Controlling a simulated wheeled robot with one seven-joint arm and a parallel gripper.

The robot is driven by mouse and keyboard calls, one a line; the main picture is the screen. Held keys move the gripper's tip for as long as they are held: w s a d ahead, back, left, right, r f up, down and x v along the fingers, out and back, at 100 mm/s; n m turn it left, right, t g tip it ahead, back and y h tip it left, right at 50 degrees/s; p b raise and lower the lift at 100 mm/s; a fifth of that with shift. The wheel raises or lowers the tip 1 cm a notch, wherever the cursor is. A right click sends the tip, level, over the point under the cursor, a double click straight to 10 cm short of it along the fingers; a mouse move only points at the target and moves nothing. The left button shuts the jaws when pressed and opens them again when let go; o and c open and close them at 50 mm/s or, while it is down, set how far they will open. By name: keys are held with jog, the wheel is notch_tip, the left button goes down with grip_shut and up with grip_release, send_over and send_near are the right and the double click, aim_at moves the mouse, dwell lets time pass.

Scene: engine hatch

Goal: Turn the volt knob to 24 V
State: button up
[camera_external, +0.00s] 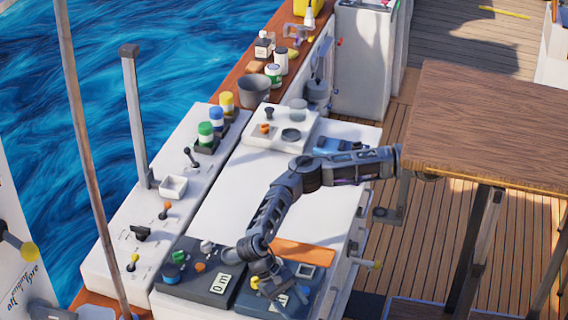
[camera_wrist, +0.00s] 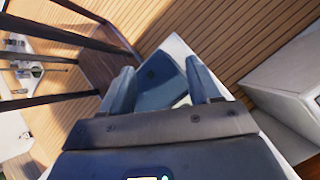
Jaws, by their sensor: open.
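The volt knob cannot be told for certain. Two dark control panels lie at the front of the white counter in the external view. The left panel (camera_external: 189,291) carries a teal knob (camera_external: 172,272), a pale knob (camera_external: 207,247), an orange knob (camera_external: 200,267) and a display (camera_external: 220,283). The right panel (camera_external: 309,281) has a yellow knob (camera_external: 255,282) and is partly hidden by my arm. My gripper (camera_wrist: 161,88) is open and empty in the wrist view, its fingers apart, with a blue-grey surface (camera_wrist: 160,78) beyond them. No knob shows between the fingers.
A white raised unit (camera_external: 281,128) with small knobs stands further back on the counter (camera_external: 238,190). Levers and coloured jars line the left ledge. A wooden table (camera_external: 490,120) stands at the right above the plank deck. The counter's middle is clear.

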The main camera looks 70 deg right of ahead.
aim_at(257, 277)
jog(key=w+d+r+t, duration=0.2)
jog(key=w, duration=0.2)
jog(key=w+d+r+m+t+h, duration=0.1)
jog(key=w+d+r+t, duration=0.1)
jog(key=w+d, duration=0.1)
jog(key=w+d+r+t+p, duration=0.1)
jog(key=w+d+r+t, duration=0.1)
jog(key=w, duration=0.4)
jog(key=shift+d+r+m+t+h, duration=0.3)
jog(key=shift+d+r+t+h, duration=0.1)
jog(key=shift+t, duration=0.2)
jog(key=shift+w+f, duration=0.15)
jog(key=shift+f, duration=0.1)
notch_tip(257, 277, down, 7)
jog(key=shift+f, duration=0.15)
jog(key=shift+c, duration=0.3)
jog(key=c, duration=0.9)
jog(key=shift+c, duration=0.2)
